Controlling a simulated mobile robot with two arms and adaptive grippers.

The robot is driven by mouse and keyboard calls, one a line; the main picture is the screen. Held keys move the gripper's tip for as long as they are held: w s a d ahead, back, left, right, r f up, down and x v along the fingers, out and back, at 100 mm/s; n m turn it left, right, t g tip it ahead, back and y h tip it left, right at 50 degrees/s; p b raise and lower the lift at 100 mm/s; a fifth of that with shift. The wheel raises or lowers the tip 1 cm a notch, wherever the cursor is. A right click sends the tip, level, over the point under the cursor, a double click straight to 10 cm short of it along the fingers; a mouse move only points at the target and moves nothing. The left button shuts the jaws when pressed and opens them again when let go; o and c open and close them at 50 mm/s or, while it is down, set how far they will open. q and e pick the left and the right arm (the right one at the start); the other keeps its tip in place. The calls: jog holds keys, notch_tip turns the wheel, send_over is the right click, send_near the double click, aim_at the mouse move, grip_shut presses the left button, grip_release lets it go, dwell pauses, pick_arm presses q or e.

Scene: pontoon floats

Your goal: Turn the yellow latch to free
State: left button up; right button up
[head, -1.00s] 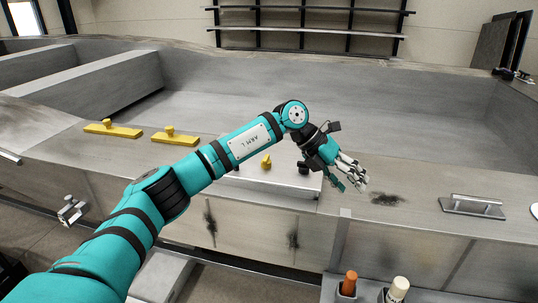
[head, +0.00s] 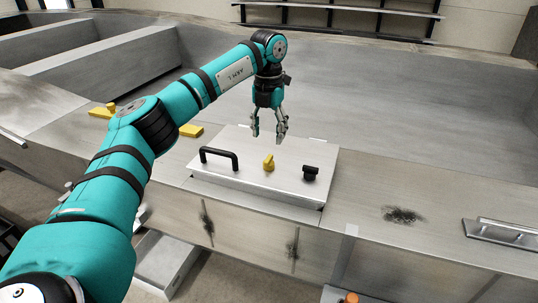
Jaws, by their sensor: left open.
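The yellow latch (head: 268,162) stands upright near the middle of a flat metal hatch lid (head: 240,182) on the deck. A black handle (head: 219,158) is to its left on the lid and a black knob (head: 310,173) to its right. My left gripper (head: 267,140) hangs with its fingers pointing down, open and empty, just above and behind the latch in the picture. It looks apart from the latch. My right gripper is out of view.
Two yellow fittings (head: 191,130) (head: 103,111) lie on the deck at left, partly behind my left arm. A dark scorch mark (head: 403,215) and a metal grab handle (head: 508,229) are to the right. The deck between lid and mark is clear.

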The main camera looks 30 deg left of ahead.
aim_at(269, 157)
pick_arm(q)
notch_tip(269, 157, down, 7)
jog(key=shift+w+r+p, duration=0.1)
jog(key=shift+w+p, duration=0.05)
jog(key=shift+p, duration=0.85)
jog(key=shift+f, duration=1.3)
jog(key=c, duration=0.4)
grip_shut()
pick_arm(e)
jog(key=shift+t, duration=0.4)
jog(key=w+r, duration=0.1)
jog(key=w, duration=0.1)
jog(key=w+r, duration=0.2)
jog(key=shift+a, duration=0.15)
